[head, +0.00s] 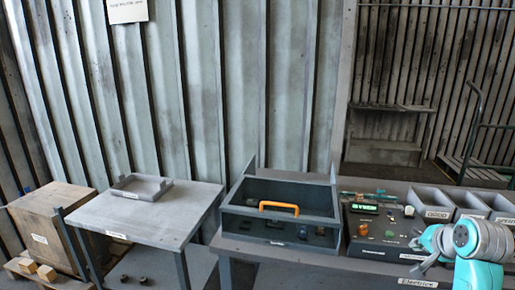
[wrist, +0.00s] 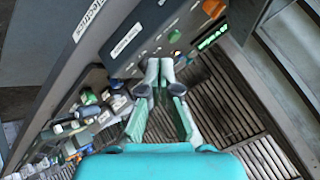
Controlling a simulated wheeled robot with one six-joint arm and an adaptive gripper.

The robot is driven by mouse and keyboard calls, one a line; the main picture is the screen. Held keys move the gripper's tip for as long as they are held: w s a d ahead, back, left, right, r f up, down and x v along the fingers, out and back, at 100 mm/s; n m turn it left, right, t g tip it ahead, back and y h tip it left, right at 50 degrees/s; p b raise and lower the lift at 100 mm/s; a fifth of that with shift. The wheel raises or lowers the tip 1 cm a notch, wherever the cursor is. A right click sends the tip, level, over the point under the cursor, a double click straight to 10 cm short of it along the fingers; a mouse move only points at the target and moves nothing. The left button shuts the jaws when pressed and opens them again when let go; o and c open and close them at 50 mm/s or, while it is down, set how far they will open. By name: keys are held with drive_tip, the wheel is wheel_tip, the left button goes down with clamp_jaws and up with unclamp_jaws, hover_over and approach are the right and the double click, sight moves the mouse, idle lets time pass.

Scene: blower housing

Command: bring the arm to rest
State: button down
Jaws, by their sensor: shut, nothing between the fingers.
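My arm (head: 472,248), teal and grey, is at the lower right of the head view, in front of the workbench. My gripper (wrist: 160,70) is in the middle of the wrist view, with its fingertips together and nothing held between them. Behind the fingers are the dark control panel (wrist: 150,28) and a slatted surface. I cannot make out the fingertips clearly in the head view.
An open dark housing (head: 275,233) with an orange handle (head: 279,207) stands on the bench, left of the control panel (head: 375,240). Grey bins (head: 432,203) stand behind my arm. A side table (head: 150,215) holds a shallow tray (head: 141,187). A wooden crate (head: 50,225) is far left.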

drive_tip(key=s+a+f+n+t, duration=0.1)
drive_tip(key=s+a+f, duration=0.2)
drive_tip(key=a+f, duration=0.35)
drive_tip(key=s+a+f+n, duration=0.1)
drive_tip(key=s+a+f, duration=0.2)
drive_tip(key=f, duration=0.7)
drive_tip(key=s+a+f+n+t, duration=0.1)
drive_tip(key=s+a+f+n, duration=0.1)
drive_tip(key=s+a+f, duration=0.8)
drive_tip(key=s+a+n+t, duration=0.2)
drive_tip(key=s+a+n, duration=0.15)
drive_tip(key=s, duration=1.55)
drive_tip(key=s+a+r+n+t, duration=0.1)
drive_tip(key=s+a+r, duration=0.1)
drive_tip(key=s+r, duration=0.2)
drive_tip(key=s+a+r+n+y, duration=0.1)
drive_tip(key=s+r, duration=0.4)
drive_tip(key=s, duration=0.5)
drive_tip(key=shift+s+a+r+n+t+y, duration=0.2)
drive_tip(key=shift+s+a+n+t+y, duration=0.15)
drive_tip(key=shift+n, duration=0.4)
